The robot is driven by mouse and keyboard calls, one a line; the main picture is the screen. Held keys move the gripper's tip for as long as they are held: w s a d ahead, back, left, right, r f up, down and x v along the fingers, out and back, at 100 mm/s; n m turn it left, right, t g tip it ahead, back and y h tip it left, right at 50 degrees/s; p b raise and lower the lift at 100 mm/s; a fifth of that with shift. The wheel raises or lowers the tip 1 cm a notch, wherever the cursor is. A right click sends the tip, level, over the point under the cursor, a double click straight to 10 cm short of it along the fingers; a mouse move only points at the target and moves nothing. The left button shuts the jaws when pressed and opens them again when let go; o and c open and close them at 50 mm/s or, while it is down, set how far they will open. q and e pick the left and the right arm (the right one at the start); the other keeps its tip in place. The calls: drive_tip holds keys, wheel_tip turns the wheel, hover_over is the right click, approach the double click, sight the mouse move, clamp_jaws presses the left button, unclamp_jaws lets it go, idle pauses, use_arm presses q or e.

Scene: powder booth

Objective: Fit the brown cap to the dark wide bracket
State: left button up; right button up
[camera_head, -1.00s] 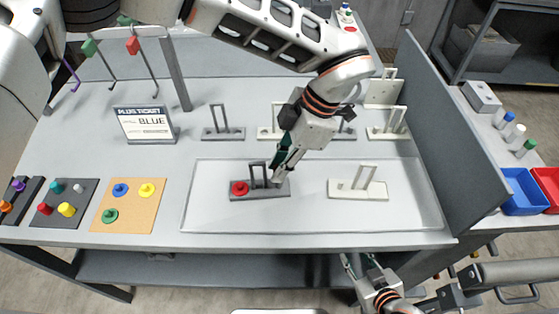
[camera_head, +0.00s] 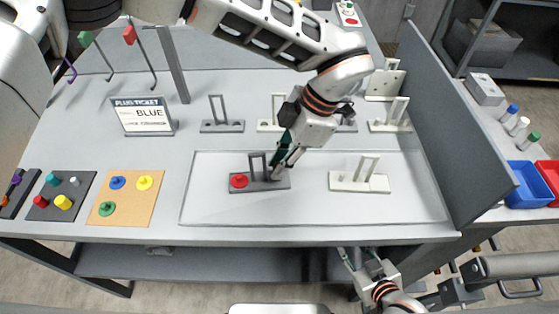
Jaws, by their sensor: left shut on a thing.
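The dark wide bracket (camera_head: 240,188) lies on the pale tray, with a tall loop standing in its middle. A red cap (camera_head: 239,180) sits on its left end. My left gripper (camera_head: 278,172) comes down from above at the bracket's right end, close beside the loop, and is shut. What it grips is hidden between its fingers; no brown cap shows clearly elsewhere, so it is most likely the brown cap. I cannot tell whether it touches the bracket. My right gripper (camera_head: 359,259) is below the table's front edge, its fingers apart and empty.
A cream wide bracket (camera_head: 345,183) lies on the right of the tray (camera_head: 315,208). Several brackets stand behind. A grey partition (camera_head: 455,130) bounds the right side.

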use_arm(q)
drive_tip(key=shift+f+b, duration=0.45)
drive_tip(key=shift+f, duration=0.35)
drive_tip(key=o, duration=0.8)
